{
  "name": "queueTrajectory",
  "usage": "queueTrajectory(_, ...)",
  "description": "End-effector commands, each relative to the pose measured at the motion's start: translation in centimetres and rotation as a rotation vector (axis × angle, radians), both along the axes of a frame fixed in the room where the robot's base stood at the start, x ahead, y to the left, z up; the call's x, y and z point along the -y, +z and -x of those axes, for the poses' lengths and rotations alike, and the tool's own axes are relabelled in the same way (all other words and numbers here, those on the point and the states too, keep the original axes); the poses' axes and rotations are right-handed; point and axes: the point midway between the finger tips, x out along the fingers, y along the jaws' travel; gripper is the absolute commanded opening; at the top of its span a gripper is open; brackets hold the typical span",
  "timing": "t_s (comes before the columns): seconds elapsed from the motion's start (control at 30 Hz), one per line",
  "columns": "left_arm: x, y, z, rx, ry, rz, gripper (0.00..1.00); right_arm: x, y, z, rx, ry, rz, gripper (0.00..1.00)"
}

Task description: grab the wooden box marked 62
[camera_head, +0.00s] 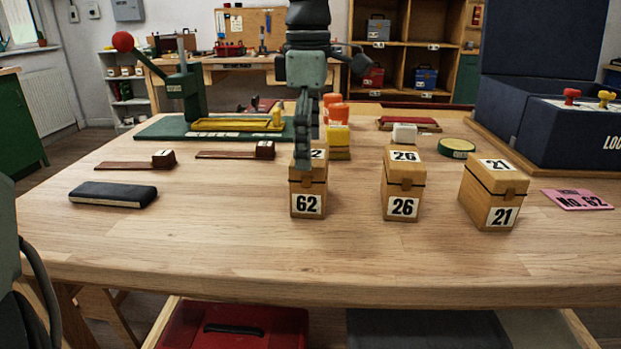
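The wooden box marked 62 (307,188) stands upright on the table near the middle, with a white 62 label on its front and another on its lid, partly hidden. My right gripper (308,155) points straight down from the top of the picture, over this box. It is seen nearly edge-on. Its near finger covers part of the lid; its far finger ends higher in the picture, so the fingers look apart. I cannot tell whether they touch the box. My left gripper is not visible; part of my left arm seems to show at the left edge.
Similar boxes marked 26 (404,185) and 21 (491,193) stand to the right. A yellow block (339,140) is close behind box 62. A dark pad (113,194) lies at the left, and a pink card (577,199) at the right. The table's front is clear.

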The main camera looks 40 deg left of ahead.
Motion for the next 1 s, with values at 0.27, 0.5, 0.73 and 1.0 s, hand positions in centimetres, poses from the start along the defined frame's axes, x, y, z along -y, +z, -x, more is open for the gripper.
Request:
queueTrajectory(0.27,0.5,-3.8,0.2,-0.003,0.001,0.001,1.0,-0.5,0.1,-0.6,0.028,0.011,-0.01,0.4)
queueTrajectory(0.5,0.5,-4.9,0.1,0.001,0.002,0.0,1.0,-0.7,0.3,-0.9,0.041,0.017,-0.013,0.4)
queueTrajectory(0.73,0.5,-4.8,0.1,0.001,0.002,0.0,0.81,-0.7,0.2,-0.9,0.041,0.017,-0.013,0.4)
queueTrajectory(1.0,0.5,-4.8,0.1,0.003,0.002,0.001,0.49,-0.7,0.2,-0.9,0.04,0.017,-0.013,0.4)
